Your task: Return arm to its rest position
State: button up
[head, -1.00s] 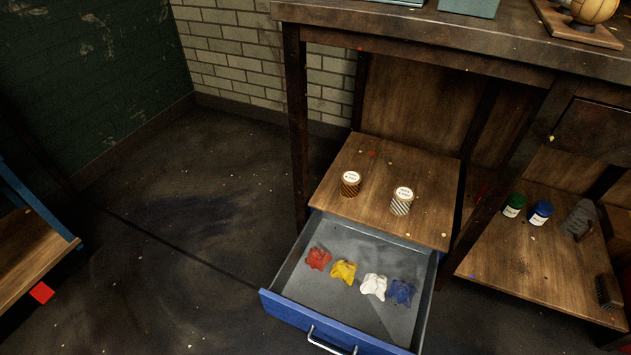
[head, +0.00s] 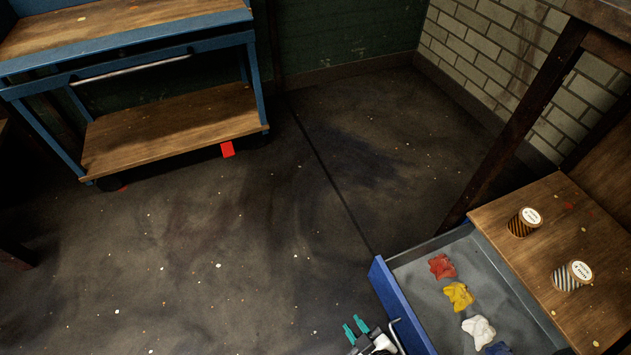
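My gripper (head: 356,326) shows at the bottom of the head view, with two teal fingertips apart and nothing between them. It is just left of the blue front of the open drawer (head: 396,303), near the drawer's handle. Whether it touches the handle I cannot tell. The rest of my arm is mostly out of the picture.
The drawer holds a red cloth (head: 441,266), a yellow cloth (head: 458,296), a white cloth (head: 479,331) and a blue cloth (head: 497,349). Two tins (head: 524,222) stand on the wooden shelf (head: 540,200). A blue cart (head: 170,130) stands upper left. The middle floor is clear.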

jog(key=s+d+r+m+g+h, duration=0.2)
jog(key=s+d+r+m+g, duration=0.3)
jog(key=d+r, duration=0.3)
jog(key=s+d+r+m+g+h, duration=0.2)
jog(key=s+d+r+m+g, duration=0.2)
jog(key=s+d+r, duration=0.45)
notch_tip(320, 180, up, 36)
jog(key=p, duration=3.7)
jog(key=shift+w+r, duration=0.25)
jog(key=shift+w, duration=0.15)
